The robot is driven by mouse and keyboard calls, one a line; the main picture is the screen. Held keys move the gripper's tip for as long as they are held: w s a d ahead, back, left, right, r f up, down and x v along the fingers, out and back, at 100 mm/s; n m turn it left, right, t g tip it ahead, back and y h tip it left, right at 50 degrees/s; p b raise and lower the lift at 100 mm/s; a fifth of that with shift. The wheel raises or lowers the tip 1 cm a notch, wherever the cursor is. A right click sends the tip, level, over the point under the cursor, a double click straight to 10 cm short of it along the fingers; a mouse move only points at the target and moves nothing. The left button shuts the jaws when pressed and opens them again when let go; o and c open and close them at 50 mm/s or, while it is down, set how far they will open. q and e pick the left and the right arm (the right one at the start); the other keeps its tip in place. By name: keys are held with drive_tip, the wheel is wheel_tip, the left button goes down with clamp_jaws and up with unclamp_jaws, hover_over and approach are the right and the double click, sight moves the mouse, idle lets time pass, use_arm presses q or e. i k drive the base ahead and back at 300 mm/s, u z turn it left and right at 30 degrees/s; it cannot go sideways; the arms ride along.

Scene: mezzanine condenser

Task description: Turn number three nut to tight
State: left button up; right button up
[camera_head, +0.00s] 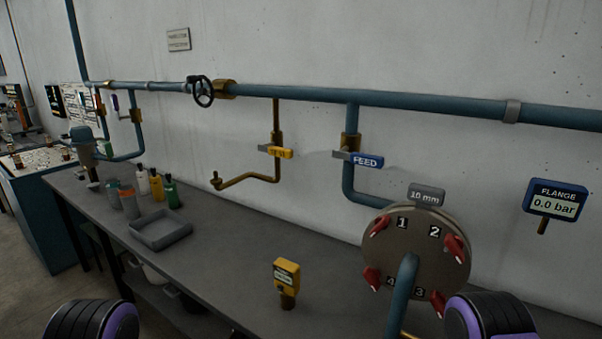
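The round grey-brown flange (398,255) stands at the right end of the bench, with a blue pipe running up to its middle. It carries red nuts beside the labels 1, 2, 3 and 4. The number three nut (438,303) is at the lower right, beside the "3" label (420,291) and just left of my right arm's purple and black part in the picture. Its tightness cannot be read from here. A tag reading "10 mm" (427,195) sits at the flange's top. Only rounded arm parts show at the bottom corners; neither gripper is visible.
A gauge labelled FLANGE (556,199) reads 0.0 bar. A yellow instrument (287,277) stands on the bench (235,270) left of the flange. The FEED valve handle (366,161) is on the wall pipe. A grey tray (160,230) and bottles stand farther left.

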sight(438, 298)
drive_tip(key=z, duration=1)
drive_tip(key=k, duration=0.2)
drive_tip(key=u, duration=0.05)
drive_tip(key=i, duration=0.2)
drive_tip(key=z, duration=0.05)
